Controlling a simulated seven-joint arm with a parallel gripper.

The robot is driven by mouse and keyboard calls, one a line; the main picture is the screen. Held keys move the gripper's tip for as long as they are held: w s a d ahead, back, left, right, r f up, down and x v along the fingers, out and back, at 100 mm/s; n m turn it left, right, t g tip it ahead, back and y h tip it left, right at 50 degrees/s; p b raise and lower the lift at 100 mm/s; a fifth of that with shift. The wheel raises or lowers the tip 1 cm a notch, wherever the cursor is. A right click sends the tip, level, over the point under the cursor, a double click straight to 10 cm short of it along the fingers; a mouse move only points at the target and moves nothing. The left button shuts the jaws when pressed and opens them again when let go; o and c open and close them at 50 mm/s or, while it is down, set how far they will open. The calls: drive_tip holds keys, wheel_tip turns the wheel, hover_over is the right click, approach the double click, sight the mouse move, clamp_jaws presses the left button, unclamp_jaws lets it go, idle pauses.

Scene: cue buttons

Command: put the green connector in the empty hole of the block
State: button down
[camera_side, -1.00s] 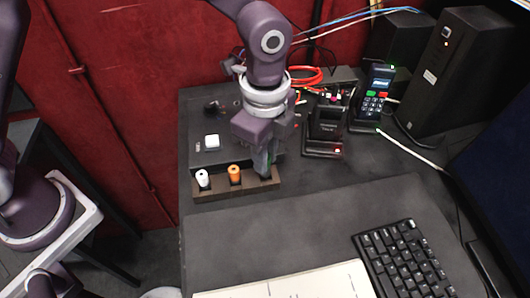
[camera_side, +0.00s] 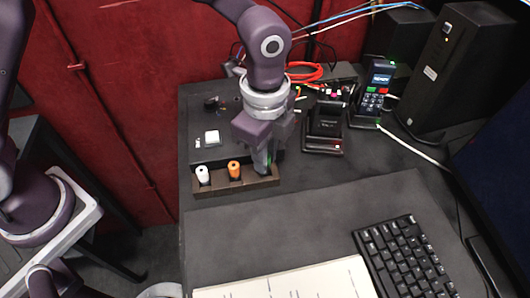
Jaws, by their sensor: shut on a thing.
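The block (camera_side: 214,188) is a low brown strip near the left edge of the dark desk. A white connector (camera_side: 202,175) and an orange connector (camera_side: 234,169) stand upright in its left and middle places. My gripper (camera_side: 264,168) points down at the block's right end, shut on the green connector (camera_side: 269,158). Only a sliver of green shows between the fingers. The fingers hide the right hole, so I cannot tell how deep the connector sits in it.
A black docking stand (camera_side: 324,128), a handheld phone (camera_side: 377,92) and red cable (camera_side: 305,72) are to the right. A keyboard (camera_side: 408,258) and open book (camera_side: 290,283) lie in front.

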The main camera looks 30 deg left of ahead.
drive_tip(key=shift+f, duration=0.6)
drive_tip(key=c, duration=1.1)
unclamp_jaws()
drive_tip(key=shift+r, duration=0.1)
drive_tip(key=shift+r, duration=3.4)
drive_tip(key=shift+r, duration=0.1)
drive_tip(key=s+a+r+n+t, duration=0.2)
drive_tip(key=s+a+r+n, duration=0.25)
drive_tip(key=a+r, duration=0.2)
drive_tip(key=s+a+r+n+t, duration=0.1)
drive_tip(key=s+a+r+n, duration=0.2)
drive_tip(key=a+r+n, duration=0.4)
drive_tip(key=s+a+f+n+t, duration=0.1)
drive_tip(key=s+a+n+t, duration=0.1)
drive_tip(key=s+a+n, duration=0.4)
drive_tip(key=s+a, duration=0.1)
drive_tip(key=s, duration=0.2)
drive_tip(key=shift+s+f+t, duration=0.25)
drive_tip(key=shift+t, duration=0.05)
